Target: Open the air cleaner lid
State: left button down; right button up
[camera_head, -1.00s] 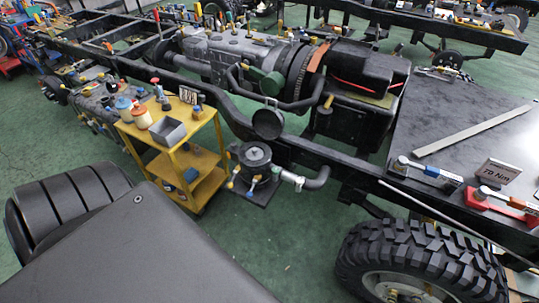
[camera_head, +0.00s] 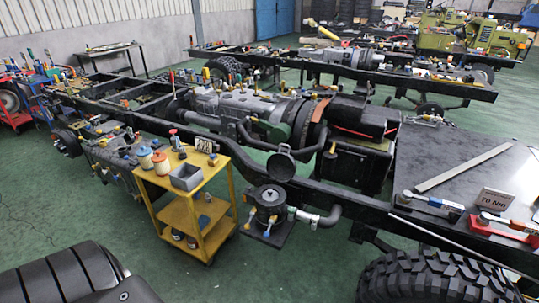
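The air cleaner (camera_head: 270,203) is a dark round canister on a small dark base plate, right of the yellow cart. A grey pipe elbow (camera_head: 318,217) leaves its right side, and several small coloured fittings surround it. A round black disc (camera_head: 281,166) stands tilted just above and behind the canister, beside the frame rail. I cannot tell whether this disc is the air cleaner's lid or a separate part. Neither of my grippers is in view.
A yellow cart (camera_head: 176,215) with jars and a grey bin stands left of the air cleaner. A black chassis rail (camera_head: 350,195) runs behind it. A large tyre (camera_head: 435,278) is at the lower right, and a black ribbed object (camera_head: 55,277) at the lower left. Green floor is open in front.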

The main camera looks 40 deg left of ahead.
aim_at(281, 167)
jog(key=k, duration=0.75)
jog(key=u, duration=0.8)
jog(key=i, duration=0.65)
jog(key=u, duration=1)
jog(key=i, duration=1.7)
jog(key=z, duration=1.25)
jog(key=i, duration=0.5)
jog(key=z, duration=0.65)
